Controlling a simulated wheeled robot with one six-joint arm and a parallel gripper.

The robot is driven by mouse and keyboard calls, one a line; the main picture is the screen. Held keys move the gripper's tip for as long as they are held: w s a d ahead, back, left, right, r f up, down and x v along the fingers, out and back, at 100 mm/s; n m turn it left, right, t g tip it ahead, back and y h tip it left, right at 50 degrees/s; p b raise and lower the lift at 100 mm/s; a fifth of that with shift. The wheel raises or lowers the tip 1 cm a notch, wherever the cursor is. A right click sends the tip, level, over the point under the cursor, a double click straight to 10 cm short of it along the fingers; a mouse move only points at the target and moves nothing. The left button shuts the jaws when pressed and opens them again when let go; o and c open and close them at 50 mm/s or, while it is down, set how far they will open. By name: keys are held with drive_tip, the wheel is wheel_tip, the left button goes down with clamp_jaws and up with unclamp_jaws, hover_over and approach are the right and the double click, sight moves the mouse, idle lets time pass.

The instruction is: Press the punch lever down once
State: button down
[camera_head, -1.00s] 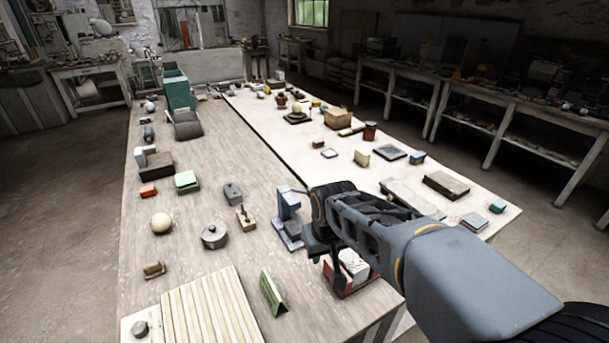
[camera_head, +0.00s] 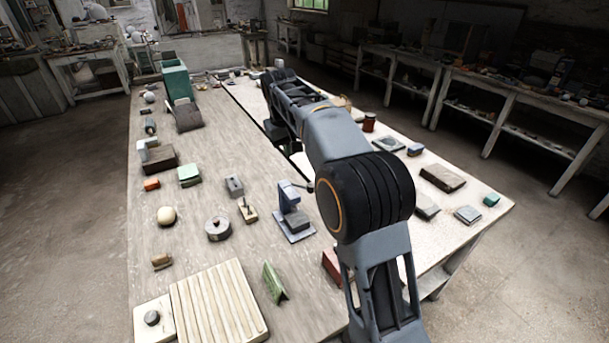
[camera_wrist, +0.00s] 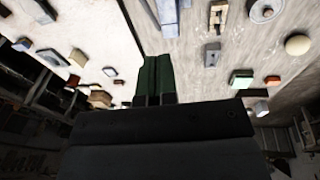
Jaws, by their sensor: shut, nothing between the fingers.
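The punch (camera_head: 292,214) is a blue upright body on a flat grey base, in the middle of the near table in the head view. Its short lever (camera_head: 309,188) sticks out to the right with a dark knob, roughly level. Part of the punch also shows at the top edge of the wrist view (camera_wrist: 166,12). My gripper (camera_wrist: 156,80) is shut and empty, its dark green fingers together in the wrist view. In the head view it hangs beyond the punch, mostly hidden behind my arm, and is apart from the lever.
A block with an upright peg (camera_head: 247,211), a grey block (camera_head: 234,186) and a round grey ring (camera_head: 218,228) stand left of the punch. A green wedge (camera_head: 274,283) and a ribbed board (camera_head: 217,305) lie nearer. A red box (camera_head: 332,267) is partly behind my arm.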

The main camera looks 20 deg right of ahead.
drive_tip(key=shift+s+d+r, duration=0.1)
drive_tip(key=shift+s+r, duration=0.1)
drive_tip(key=shift+r, duration=0.55)
drive_tip(key=shift+s+d+r, duration=0.1)
drive_tip(key=shift+s+r, duration=0.1)
drive_tip(key=shift+r, duration=0.55)
drive_tip(key=shift+f, duration=0.1)
drive_tip(key=d+f, duration=0.3)
drive_tip(key=f, duration=0.9)
drive_tip(key=shift+s+d+f+p, duration=0.15)
drive_tip(key=shift+d+f+p, duration=0.15)
drive_tip(key=shift+d+f, duration=0.05)
drive_tip(key=shift+f, duration=0.15)
